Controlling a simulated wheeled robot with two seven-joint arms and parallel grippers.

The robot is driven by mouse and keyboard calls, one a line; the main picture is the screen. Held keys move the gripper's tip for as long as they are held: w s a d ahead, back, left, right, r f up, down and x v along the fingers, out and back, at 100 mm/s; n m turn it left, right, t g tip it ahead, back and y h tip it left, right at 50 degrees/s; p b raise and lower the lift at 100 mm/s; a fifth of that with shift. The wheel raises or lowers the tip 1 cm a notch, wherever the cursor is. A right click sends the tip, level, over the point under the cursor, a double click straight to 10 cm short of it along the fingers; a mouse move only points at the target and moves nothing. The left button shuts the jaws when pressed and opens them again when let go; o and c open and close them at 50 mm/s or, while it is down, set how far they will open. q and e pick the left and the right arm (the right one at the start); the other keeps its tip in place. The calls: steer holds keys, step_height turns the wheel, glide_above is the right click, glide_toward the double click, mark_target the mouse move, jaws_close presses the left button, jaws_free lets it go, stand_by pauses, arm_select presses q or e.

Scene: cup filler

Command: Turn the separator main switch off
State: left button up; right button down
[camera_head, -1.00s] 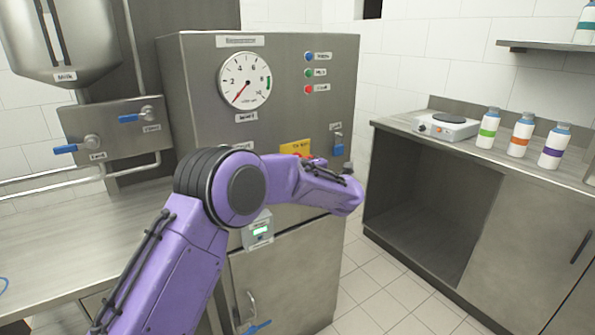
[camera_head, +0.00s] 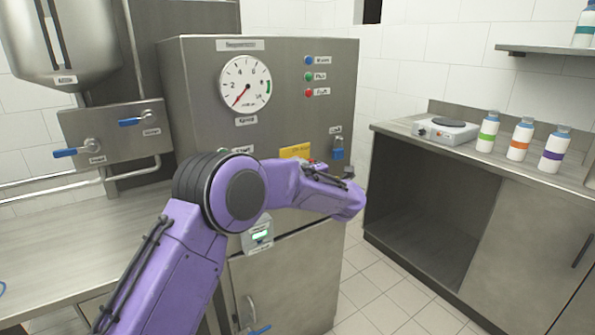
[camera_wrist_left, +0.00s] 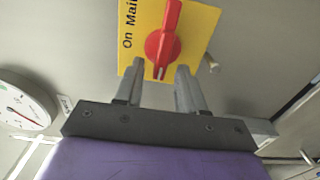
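The separator main switch is a red rotary knob (camera_wrist_left: 164,42) on a yellow plate (camera_wrist_left: 194,22) in the left wrist view. The plate reads "On" and "Main", partly cut off at the frame edge. My left gripper (camera_wrist_left: 160,68) is open, its two grey fingers apart on either side of the knob's near end. I cannot tell whether either finger touches it. In the head view the yellow plate (camera_head: 296,151) shows on the steel cabinet's front, just above my purple left arm, which hides most of the switch. My right gripper is out of view.
The separator cabinet (camera_head: 200,80) carries a round gauge (camera_head: 245,83), several indicator lamps and a blue padlock-like item (camera_head: 337,148). Blue-handled valves (camera_head: 130,122) are at left. A hotplate (camera_head: 445,130) and bottles stand on the right counter.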

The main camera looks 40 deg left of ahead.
arm_select(q)
steer(key=b+v, duration=0.1)
steer(key=v, duration=0.9)
steer(key=s+d+f+m+t+h+p, duration=0.1)
steer(key=s+f+m+t+h, duration=0.15)
steer(key=f+m, duration=0.55)
steer(key=s+d+f+m+t+h, duration=0.15)
steer(key=s+f+m+h, duration=0.3)
steer(key=f, duration=0.65)
steer(key=s+d+f+m+t+h+p, duration=0.1)
steer(key=s+f+m+h, duration=0.15)
steer(key=f+m, duration=0.55)
steer(key=s+f+m+g+h, duration=0.1)
steer(key=s+f+g, duration=0.2)
steer(key=s, duration=0.7)
steer(key=s+f+m+g+h+p, duration=0.1)
steer(key=s+f+m+g, duration=0.1)
steer(key=s+f, duration=0.5)
steer(key=s+f+m+g+h+p, duration=0.1)
steer(key=s+f+g, duration=0.2)
steer(key=s, duration=1.1)
step_height(320, 180, down, 2)
steer(key=shift+s+a+f+g+h, duration=0.1)
steer(key=shift+s+a+g+h, duration=0.1)
steer(key=shift+s+g+h, duration=0.15)
